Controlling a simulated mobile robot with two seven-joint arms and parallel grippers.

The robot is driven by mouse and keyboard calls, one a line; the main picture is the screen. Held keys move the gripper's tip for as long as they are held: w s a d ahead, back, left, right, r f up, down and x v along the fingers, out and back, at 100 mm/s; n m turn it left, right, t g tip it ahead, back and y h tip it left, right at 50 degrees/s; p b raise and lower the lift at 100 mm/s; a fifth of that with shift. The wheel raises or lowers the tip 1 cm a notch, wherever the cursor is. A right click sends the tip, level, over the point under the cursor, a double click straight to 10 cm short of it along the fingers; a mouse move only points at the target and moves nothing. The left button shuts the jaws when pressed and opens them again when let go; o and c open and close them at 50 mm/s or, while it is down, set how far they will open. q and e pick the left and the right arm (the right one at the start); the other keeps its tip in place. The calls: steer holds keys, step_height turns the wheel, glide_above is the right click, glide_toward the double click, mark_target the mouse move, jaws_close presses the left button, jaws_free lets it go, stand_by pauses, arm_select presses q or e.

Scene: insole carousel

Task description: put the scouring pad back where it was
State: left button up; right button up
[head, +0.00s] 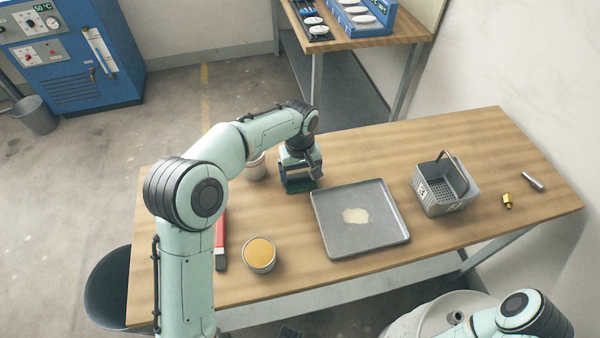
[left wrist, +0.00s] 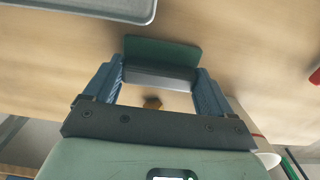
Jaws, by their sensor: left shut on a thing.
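My left gripper (head: 301,178) is low over the table, just left of the grey tray. In the left wrist view its two blue fingers are shut on a green slab with a grey side, which I take to be the scouring pad (left wrist: 160,50). The pad spans the gap between the fingertips. In the head view the gripper mostly hides it, and I cannot tell whether it touches the table. The tray (head: 335,240) carries a cream-coloured puddle (head: 356,216). My right gripper is out of view; only part of that arm shows at the lower right.
The wooden table (head: 290,285) holds a tin with orange contents (head: 259,254), a red and dark object (head: 220,241), a pale cup (head: 256,168) behind my arm, a grey basket (head: 436,200), a small brass piece (head: 507,201) and a silver tool (head: 533,181). Wood is clear behind the tray.

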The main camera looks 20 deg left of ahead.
mark_target(300, 175)
arm_select(q)
steer(key=o, duration=0.8)
steer(key=shift+c, duration=0.2)
step_height(300, 175, up, 12)
steer(key=p, duration=0.2)
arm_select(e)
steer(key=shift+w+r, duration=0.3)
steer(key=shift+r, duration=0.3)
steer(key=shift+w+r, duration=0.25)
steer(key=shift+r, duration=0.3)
arm_select(q)
steer(key=shift+r, duration=0.1)
